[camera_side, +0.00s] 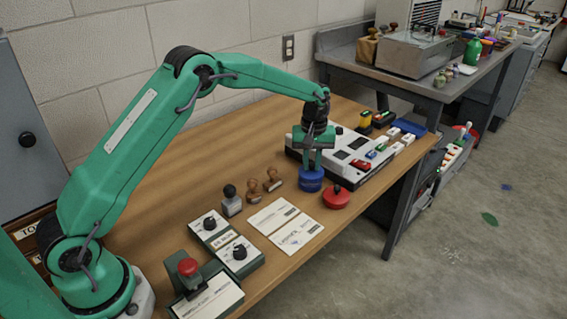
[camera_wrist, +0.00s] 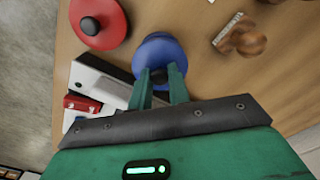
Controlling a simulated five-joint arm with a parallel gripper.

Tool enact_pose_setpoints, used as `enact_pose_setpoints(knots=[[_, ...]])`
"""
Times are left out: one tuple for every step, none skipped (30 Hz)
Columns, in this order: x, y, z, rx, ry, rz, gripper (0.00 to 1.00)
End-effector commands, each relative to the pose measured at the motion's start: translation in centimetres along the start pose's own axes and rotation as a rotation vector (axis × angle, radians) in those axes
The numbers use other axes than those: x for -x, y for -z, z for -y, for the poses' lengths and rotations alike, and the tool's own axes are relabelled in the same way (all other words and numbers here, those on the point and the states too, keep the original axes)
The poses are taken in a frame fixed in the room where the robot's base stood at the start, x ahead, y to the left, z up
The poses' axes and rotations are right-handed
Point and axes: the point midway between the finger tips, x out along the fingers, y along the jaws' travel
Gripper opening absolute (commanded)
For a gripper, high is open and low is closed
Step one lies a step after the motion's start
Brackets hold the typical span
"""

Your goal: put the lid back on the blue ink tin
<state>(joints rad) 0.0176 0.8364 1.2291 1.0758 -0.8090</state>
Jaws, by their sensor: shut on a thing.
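The blue ink tin (camera_side: 311,183) stands on the wooden table, close to the front of the white case. My gripper (camera_side: 314,166) points down directly over it, with its fingertips at its top. In the wrist view, my gripper (camera_wrist: 161,80) has its two green fingers closed on the black knob of the blue lid (camera_wrist: 160,48). The round blue shape lies just beyond the fingertips. The lid and tin look lined up in the side view, but I cannot tell whether the lid is fully seated or slightly above the rim.
A red tin (camera_side: 336,199) with a black knob stands close to the right. The white case (camera_side: 312,145) is behind. Wooden stamps (camera_side: 271,180), a dark-handled stamp (camera_side: 231,201) and paper cards (camera_side: 297,233) lie to the left and in front. The table's right edge is near.

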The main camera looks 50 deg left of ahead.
Motion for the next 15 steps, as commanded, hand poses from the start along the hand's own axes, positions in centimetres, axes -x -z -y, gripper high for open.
enact_pose_setpoints(knots=[[-0.4, 0.0, 0.0, 0.000, 0.001, 0.001, 0.00], [-0.7, 0.0, 0.0, 0.000, 0.001, 0.001, 0.00], [-0.9, 0.0, 0.0, 0.000, 0.001, 0.001, 0.00], [-1.1, 0.0, 0.0, 0.000, 0.001, 0.001, 0.00], [-1.3, 0.0, 0.0, 0.000, 0.001, 0.001, 0.00], [-1.5, 0.0, 0.0, 0.000, 0.001, 0.001, 0.00], [-1.6, 0.0, 0.0, 0.000, 0.001, 0.001, 0.00], [-1.7, 0.0, 0.0, 0.000, 0.001, 0.001, 0.00], [-1.9, 0.0, 0.0, 0.000, 0.001, 0.001, 0.00], [-2.0, 0.0, 0.0, 0.000, 0.000, 0.000, 0.00], [-2.1, 0.0, 0.0, 0.000, 0.000, 0.000, 0.00], [-2.2, 0.0, 0.0, 0.000, 0.000, 0.000, 0.00], [-2.2, 0.0, 0.0, 0.000, 0.000, 0.000, 0.00], [-2.3, 0.0, 0.0, 0.000, 0.000, 0.000, 0.00], [-2.4, 0.0, 0.0, 0.000, 0.000, 0.000, 0.00]])
